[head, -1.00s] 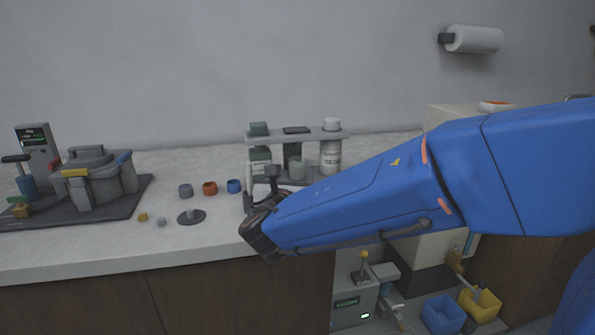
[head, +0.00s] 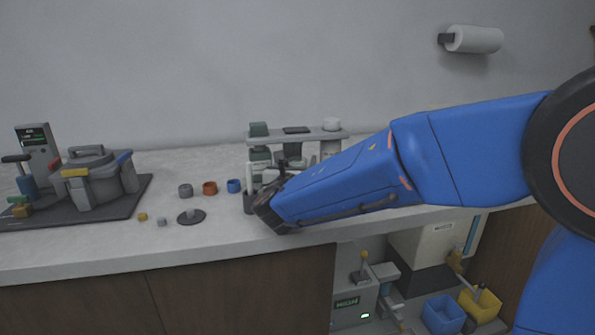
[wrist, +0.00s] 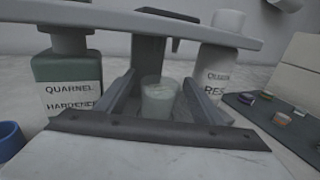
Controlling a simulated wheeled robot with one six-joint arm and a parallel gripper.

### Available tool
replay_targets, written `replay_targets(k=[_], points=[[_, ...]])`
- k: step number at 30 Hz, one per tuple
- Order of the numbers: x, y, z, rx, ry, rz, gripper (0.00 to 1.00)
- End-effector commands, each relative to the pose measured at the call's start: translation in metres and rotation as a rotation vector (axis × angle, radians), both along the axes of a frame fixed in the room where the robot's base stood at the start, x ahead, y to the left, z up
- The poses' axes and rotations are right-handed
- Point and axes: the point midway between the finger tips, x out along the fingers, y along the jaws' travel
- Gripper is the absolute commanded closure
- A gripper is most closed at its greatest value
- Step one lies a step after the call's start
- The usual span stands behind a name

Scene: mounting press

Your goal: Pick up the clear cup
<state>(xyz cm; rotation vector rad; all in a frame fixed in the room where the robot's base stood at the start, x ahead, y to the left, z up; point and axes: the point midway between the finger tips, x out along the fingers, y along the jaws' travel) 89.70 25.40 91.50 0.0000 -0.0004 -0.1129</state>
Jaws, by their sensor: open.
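The clear cup (wrist: 159,97) is a small translucent, pale greenish cup in the wrist view. It stands upright in the rack, between a bottle on each side. My gripper (wrist: 158,92) is open, with one finger on each side of the cup in that view. I cannot tell whether either finger touches the cup. In the head view my gripper (head: 270,188) is at the front of the rack, and my arm hides the cup.
The rack (head: 318,134) has an upper bar above the cup. A green hardener bottle (wrist: 68,78) stands left and a white resin bottle (wrist: 217,58) right. Coloured rings (head: 210,188) and a grey press (head: 98,178) are farther left on the counter.

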Motion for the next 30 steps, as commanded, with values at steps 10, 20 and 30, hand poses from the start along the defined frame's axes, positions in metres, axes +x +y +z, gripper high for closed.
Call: replay_targets(k=[10, 20, 30], points=[[0.000, 0.000, 0.000, 0.000, 0.000, 0.000, 0.82], [-0.001, 0.000, 0.008, 0.002, -0.001, 0.000, 0.82], [-0.024, 0.004, 0.036, 0.000, 0.000, 0.004, 0.82]])
